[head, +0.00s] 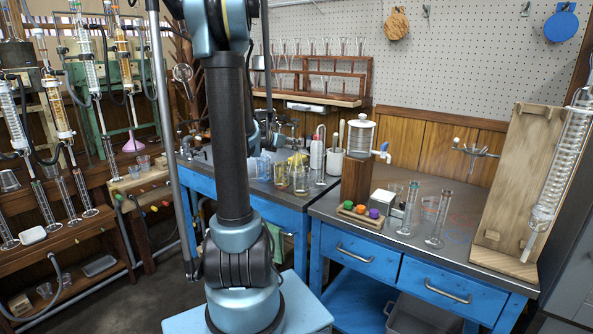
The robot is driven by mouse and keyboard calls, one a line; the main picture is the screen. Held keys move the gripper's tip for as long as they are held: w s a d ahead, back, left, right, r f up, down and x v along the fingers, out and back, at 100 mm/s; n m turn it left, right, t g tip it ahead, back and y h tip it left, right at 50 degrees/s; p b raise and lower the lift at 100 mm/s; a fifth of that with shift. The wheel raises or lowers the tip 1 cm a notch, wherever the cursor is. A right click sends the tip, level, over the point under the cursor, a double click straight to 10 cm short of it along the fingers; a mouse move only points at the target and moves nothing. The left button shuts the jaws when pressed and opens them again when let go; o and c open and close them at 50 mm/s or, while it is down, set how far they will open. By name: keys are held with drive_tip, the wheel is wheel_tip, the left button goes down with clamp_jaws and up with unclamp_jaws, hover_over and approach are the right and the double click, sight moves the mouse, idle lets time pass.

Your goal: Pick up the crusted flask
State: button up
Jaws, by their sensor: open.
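Several small glass vessels stand on the dark top of the blue bench behind my arm. Two of them, a yellowish glass vessel (281,173) and a glass vessel with yellow in it (300,178), stand close together. They are too small to tell which, if either, is the crusted flask. My gripper (272,138) seems to show just right of my upright arm, at the back of the bench. It is mostly hidden and small; it looks open, with nothing seen in it, and apart from the yellowish vessels.
A red-and-white bottle (317,153) and a white tool pot (335,163) stand close right of the vessels. A glassware rack (312,95) stands behind.

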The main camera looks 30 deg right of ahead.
hover_over(297, 160)
drive_tip(key=w, duration=0.1)
drive_tip(key=shift+w+f, duration=0.2)
drive_tip(key=shift+f, duration=0.9)
clamp_jaws()
